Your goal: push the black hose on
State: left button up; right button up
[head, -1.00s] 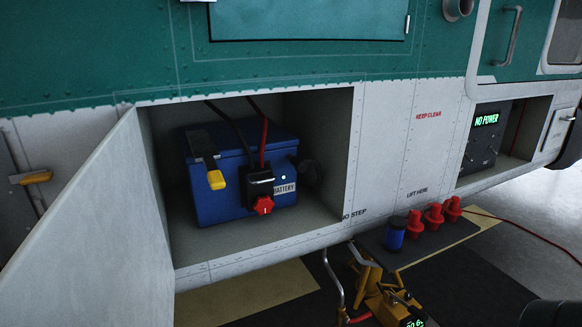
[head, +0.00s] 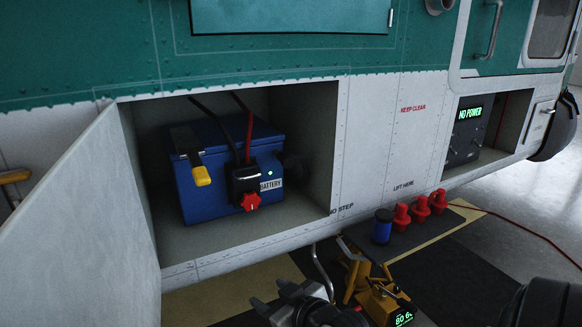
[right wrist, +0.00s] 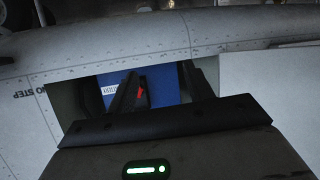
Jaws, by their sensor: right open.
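The blue battery (head: 225,205) sits in an open bay in the helicopter's side. A dark shape (head: 292,165) at its right side is in shadow; I cannot tell whether it is the black hose or how it sits. A thin black line (head: 210,122) and a red cable (head: 248,130) come down to the battery from the bay's top. My right gripper (head: 271,297) is open and empty below the bay's lower edge in the head view. In the right wrist view its fingers (right wrist: 156,88) point at the battery (right wrist: 165,85). My left gripper is out of view.
The open bay door (head: 90,225) stands out at the left. A yellow cart (head: 375,300) stands below right, with a blue can (head: 382,227) and red plugs (head: 421,208) on a dark surface above it. A panel reading NO POWER (head: 467,130) is at the right.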

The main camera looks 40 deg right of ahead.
jog(key=w+d+r+m+t+h, duration=0.2)
jog(key=w+d+r+t+h, duration=0.15)
jog(key=d+r, duration=0.7)
jog(key=m, duration=0.2)
send_near(289, 162)
jog(key=shift+t+h, duration=0.25)
jog(key=shift+h, duration=0.2)
jog(key=x, duration=0.8)
jog(key=shift+w+a+f+p, duration=0.1)
jog(key=shift+w+f+p, duration=0.15)
jog(key=shift+f+p, duration=0.1)
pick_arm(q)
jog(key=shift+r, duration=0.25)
